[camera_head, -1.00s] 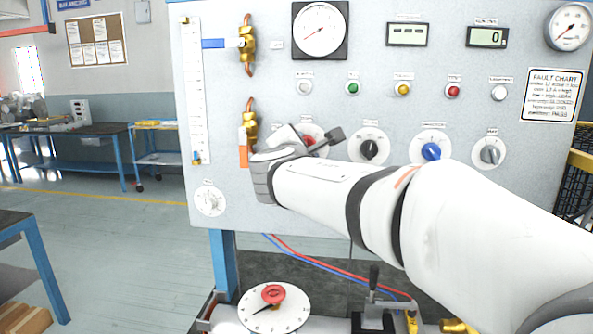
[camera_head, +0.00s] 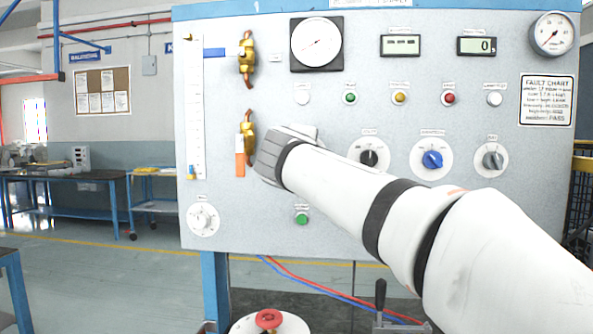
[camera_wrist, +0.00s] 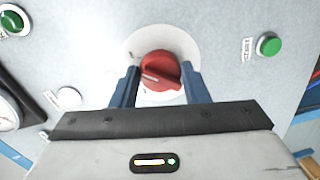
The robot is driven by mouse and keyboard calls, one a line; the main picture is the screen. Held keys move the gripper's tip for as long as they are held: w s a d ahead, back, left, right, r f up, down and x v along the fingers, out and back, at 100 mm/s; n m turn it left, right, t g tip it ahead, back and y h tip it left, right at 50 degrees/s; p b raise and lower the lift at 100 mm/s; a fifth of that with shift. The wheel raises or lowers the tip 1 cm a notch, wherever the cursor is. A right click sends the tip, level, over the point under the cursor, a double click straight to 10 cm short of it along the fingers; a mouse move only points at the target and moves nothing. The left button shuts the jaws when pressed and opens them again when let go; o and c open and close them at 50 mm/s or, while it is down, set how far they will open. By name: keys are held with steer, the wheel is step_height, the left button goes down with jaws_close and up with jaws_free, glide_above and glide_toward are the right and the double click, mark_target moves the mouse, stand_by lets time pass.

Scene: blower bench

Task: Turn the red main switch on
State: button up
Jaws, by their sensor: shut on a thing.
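The red main switch (camera_wrist: 160,72) is a round red knob with a raised grip bar, on a white round plate (camera_wrist: 183,43). In the wrist view it sits between the two blue fingers of my gripper (camera_wrist: 160,84), which is shut on it. A pale pointer line on the knob points left in that view. In the head view my wrist and gripper (camera_head: 288,150) stand against the panel and hide the red switch.
The grey panel (camera_head: 240,225) also carries a black knob (camera_head: 368,158), a blue knob (camera_head: 432,160) and a grey knob (camera_head: 492,160) to the right. A green button (camera_head: 302,218) is below my wrist. An orange-handled valve (camera_head: 240,160) is close to the left.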

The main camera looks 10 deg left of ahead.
steer(key=shift+m+b, duration=0.3)
steer(key=shift+m, duration=0.2)
steer(key=o, duration=1)
steer(key=s, duration=0.7)
steer(key=shift+s+d+r+b, duration=0.25)
steer(key=shift+s+r+b, duration=0.05)
steer(key=shift+s+b, duration=0.1)
